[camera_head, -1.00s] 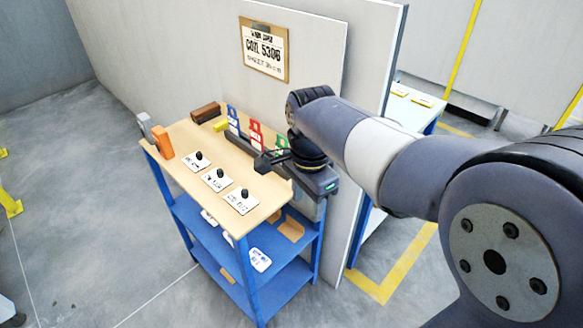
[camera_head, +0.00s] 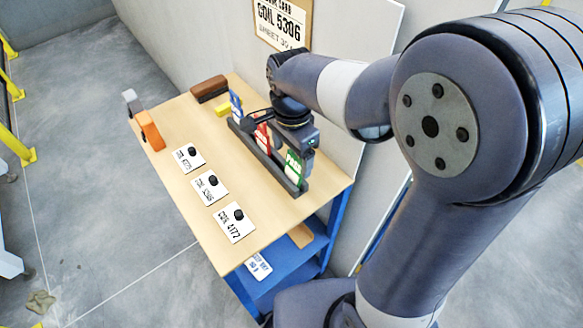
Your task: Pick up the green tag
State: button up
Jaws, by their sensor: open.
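The green tag (camera_head: 294,164) stands upright at the near right end of a dark rack (camera_head: 263,154) on the wooden tabletop. A red tag (camera_head: 263,136) stands in the middle of the rack and a blue tag (camera_head: 236,104) at its far left end. My wrist hides part of the rack and the red tag.
Several white cards with black knobs, such as this one (camera_head: 210,188), lie left of the rack. An orange block (camera_head: 150,131), a brown block (camera_head: 209,88) and a yellow block (camera_head: 223,110) sit farther back. A partition wall (camera_head: 340,95) with a coil sign (camera_head: 282,22) stands behind the table.

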aim_at(292, 174)
jog(key=f, duration=0.4)
jog(key=shift+w+f, duration=0.35)
jog(key=shift+f, duration=0.05)
jog(key=shift+c, duration=0.4)
jog(key=c, duration=1)
